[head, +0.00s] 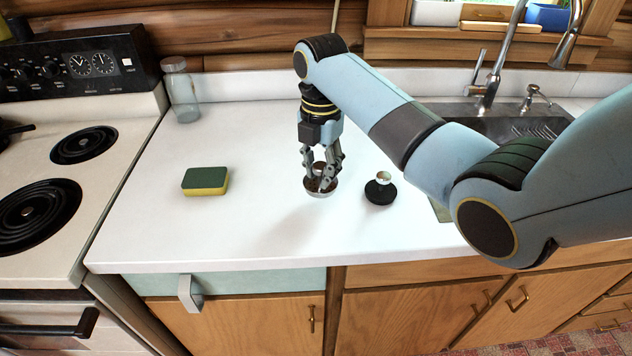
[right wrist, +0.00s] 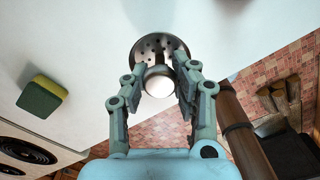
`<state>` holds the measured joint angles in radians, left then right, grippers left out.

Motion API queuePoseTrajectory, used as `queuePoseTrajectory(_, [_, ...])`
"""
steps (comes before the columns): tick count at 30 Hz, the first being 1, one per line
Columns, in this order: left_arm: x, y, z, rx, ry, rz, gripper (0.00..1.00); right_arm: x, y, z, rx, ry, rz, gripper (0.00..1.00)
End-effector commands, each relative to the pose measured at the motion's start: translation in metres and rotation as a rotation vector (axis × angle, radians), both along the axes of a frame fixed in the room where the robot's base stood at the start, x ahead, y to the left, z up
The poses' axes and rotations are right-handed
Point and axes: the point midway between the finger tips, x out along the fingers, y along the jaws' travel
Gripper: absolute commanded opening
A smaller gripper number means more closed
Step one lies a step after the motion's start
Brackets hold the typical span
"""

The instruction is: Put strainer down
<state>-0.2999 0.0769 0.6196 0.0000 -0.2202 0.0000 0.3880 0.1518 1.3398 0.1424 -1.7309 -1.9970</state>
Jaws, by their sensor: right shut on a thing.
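The strainer (head: 321,193) is a small round metal cup with holes, low over the white counter (head: 255,205). In the right wrist view the strainer (right wrist: 149,46) shows its perforated dish and a pale round knob between the fingers. My right gripper (head: 321,178) points down and is shut on the strainer; its tips also show in the right wrist view (right wrist: 160,73). I cannot tell whether the strainer touches the counter. My left gripper is not in view.
A black stopper with a metal knob (head: 380,190) stands close to the right. A green and yellow sponge (head: 205,182) lies to the left. A glass bottle (head: 181,92) is at the back left, the stove (head: 60,180) at far left, the sink (head: 510,125) at back right.

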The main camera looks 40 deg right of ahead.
Motion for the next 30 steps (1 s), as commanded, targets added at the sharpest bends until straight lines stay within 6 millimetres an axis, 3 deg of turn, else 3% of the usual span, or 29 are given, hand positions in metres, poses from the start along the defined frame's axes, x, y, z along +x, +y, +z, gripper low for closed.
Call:
queuePoseTrajectory(4, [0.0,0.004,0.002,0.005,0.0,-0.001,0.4,0.001,0.007,-0.008,-0.002,0.001,0.0,0.0])
queuePoseTrajectory(12, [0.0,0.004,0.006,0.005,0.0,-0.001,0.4,0.001,0.006,-0.043,-0.001,0.0,-0.001,0.0])
queuePoseTrajectory(23, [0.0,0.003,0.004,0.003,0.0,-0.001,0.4,0.001,0.006,-0.048,-0.001,0.0,0.0,0.0])
queuePoseTrajectory(24, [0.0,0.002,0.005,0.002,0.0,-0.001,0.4,0.001,0.006,-0.047,-0.001,0.0,0.0,0.29])
queuePoseTrajectory(28, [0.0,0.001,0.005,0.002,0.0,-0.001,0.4,0.001,0.006,-0.047,-0.001,0.0,0.0,0.46])
queuePoseTrajectory(30, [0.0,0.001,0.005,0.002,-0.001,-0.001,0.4,0.001,0.006,-0.047,-0.001,0.0,0.0,0.49])
